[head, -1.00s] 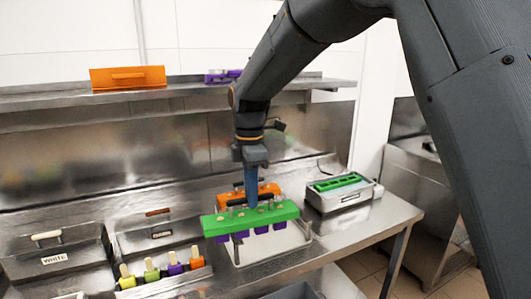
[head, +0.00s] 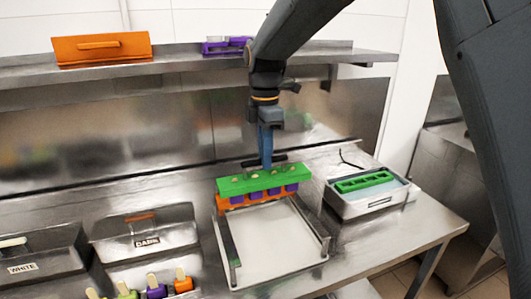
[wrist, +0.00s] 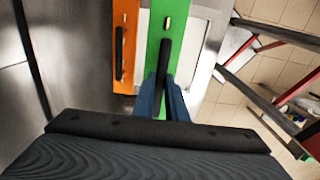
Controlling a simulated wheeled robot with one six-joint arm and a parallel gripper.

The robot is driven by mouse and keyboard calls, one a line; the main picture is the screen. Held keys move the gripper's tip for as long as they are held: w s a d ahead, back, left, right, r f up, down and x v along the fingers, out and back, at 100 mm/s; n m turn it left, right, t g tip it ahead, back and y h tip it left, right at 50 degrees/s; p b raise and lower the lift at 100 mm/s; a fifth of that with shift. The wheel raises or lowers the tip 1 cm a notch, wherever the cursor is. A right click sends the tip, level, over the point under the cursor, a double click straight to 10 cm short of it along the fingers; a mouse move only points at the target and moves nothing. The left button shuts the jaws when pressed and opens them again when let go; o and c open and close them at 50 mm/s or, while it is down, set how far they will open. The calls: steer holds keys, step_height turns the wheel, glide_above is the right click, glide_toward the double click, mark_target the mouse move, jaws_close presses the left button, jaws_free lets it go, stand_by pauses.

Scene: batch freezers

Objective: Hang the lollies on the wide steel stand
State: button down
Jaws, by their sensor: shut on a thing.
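My gripper (head: 267,163) is shut on the black handle of a green bar (head: 236,186). Several purple lollies (head: 274,191) hang below this bar. The steel stand (head: 230,252) has two side rails over a white tray (head: 275,250). The green bar is over the back part of the stand. An orange bar (head: 224,204) is behind it and partly hidden. In the wrist view, the green bar (wrist: 165,45) lies between my blue fingers, and the orange bar (wrist: 124,50) is close on its left, with a narrow gap. Whether the green bar touches the rails cannot be told.
A grey basin (head: 375,203) with a green mould (head: 365,182) stands right of the stand. Lidded steel bins labelled WHITE (head: 40,258) and DARK (head: 145,235) and several coloured lollies (head: 155,290) are at left. A shelf (head: 190,63) runs above the counter.

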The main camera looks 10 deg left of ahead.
mark_target(266, 175)
steer(key=shift+f+b, duration=1.25)
steer(key=shift+f, duration=1.2)
steer(key=shift+w+d+f, duration=0.1)
steer(key=shift+f, duration=0.1)
step_height(266, 175, down, 7)
steer(key=b, duration=0.2)
stand_by(4.8)
